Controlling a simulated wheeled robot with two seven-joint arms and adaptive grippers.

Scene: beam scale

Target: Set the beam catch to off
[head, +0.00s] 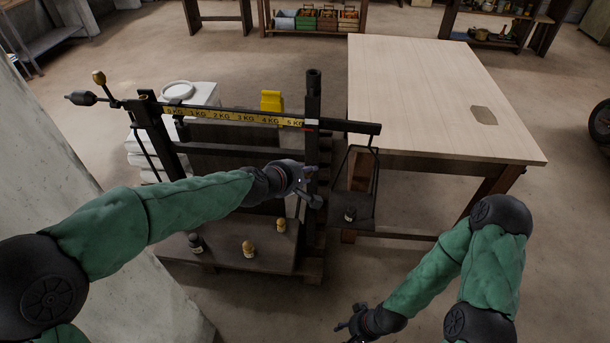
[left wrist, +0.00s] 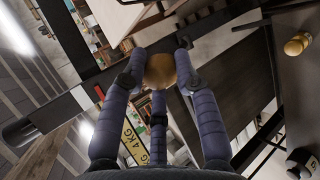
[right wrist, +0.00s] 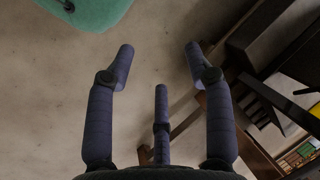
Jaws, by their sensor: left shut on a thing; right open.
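The beam scale carries a yellow-marked beam (head: 230,117), which looks about level, with a dark upright post (head: 313,95) near its right end. My left gripper (head: 308,187) is at the post, below the beam. In the left wrist view its fingers are shut on a round tan knob (left wrist: 160,71). This looks like the beam catch's knob, but its link to the scale is hidden. The catch's setting cannot be read. My right gripper (head: 350,328) is low at the front, open and empty; the right wrist view shows its spread fingers (right wrist: 160,65) over bare floor.
A pale wooden table (head: 430,90) stands behind right. Floor at front right is clear.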

